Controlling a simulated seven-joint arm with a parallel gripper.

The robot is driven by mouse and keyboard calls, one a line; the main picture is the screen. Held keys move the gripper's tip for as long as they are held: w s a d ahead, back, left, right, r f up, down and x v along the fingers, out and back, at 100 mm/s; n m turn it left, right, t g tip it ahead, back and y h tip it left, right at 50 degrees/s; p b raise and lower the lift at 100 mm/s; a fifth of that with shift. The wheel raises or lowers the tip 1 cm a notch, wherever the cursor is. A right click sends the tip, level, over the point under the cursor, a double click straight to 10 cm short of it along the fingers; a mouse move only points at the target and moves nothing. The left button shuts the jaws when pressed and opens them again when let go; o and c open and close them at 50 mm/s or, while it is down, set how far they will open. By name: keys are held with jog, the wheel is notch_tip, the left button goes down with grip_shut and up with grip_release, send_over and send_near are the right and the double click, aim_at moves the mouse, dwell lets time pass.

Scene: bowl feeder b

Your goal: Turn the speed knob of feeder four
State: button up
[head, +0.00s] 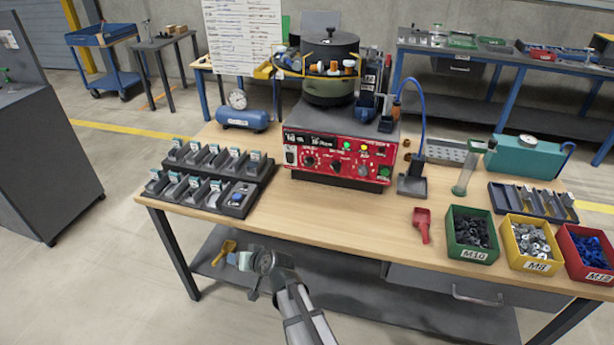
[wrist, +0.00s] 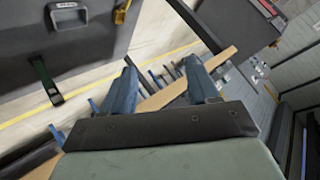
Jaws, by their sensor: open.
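The feeder is a red control box (head: 337,158) with a dark bowl (head: 330,50) above it, at the back middle of the wooden table. Its front panel has a display, lit buttons and several knobs, among them a dark knob (head: 309,161) and a grey knob (head: 363,170). The lettering is too small to tell which is the speed knob or whether this is feeder four. My gripper (head: 240,261) is in front of the table's front edge, low and well away from the panel. In the wrist view its two blue fingers (wrist: 162,88) are apart with nothing between them.
Black holders (head: 215,175) stand left of the feeder. A red scoop (head: 423,225) and green (head: 472,235), yellow (head: 532,243) and red (head: 588,252) bins lie to the right. The tabletop before the panel is clear. A lower shelf (head: 350,295) runs under the table.

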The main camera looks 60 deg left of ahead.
jog(key=w+a+r+m+t+y, duration=0.1)
jog(key=w+a+r+y, duration=0.1)
jog(key=a+r, duration=0.1)
jog(key=w+a+r+t+y, duration=0.1)
jog(key=w+a+r, duration=0.1)
jog(key=a+r, duration=0.1)
jog(key=w+a+r+m+t+y, duration=0.1)
jog(key=w+a+r+t+y, duration=0.1)
jog(key=w+a+r, duration=0.1)
jog(key=shift+a+r+m+y, duration=0.1)
jog(key=shift+r+m+y, duration=0.2)
jog(key=shift+r, duration=0.3)
jog(key=w+r+m+t, duration=0.3)
jog(key=w+t, duration=0.4)
jog(key=t+h, duration=0.3)
jog(key=t, duration=0.2)
send_near(308, 163)
jog(key=x, duration=0.8)
jog(key=shift+w+a, duration=0.15)
jog(key=shift+w, duration=0.05)
jog(key=c, duration=1)
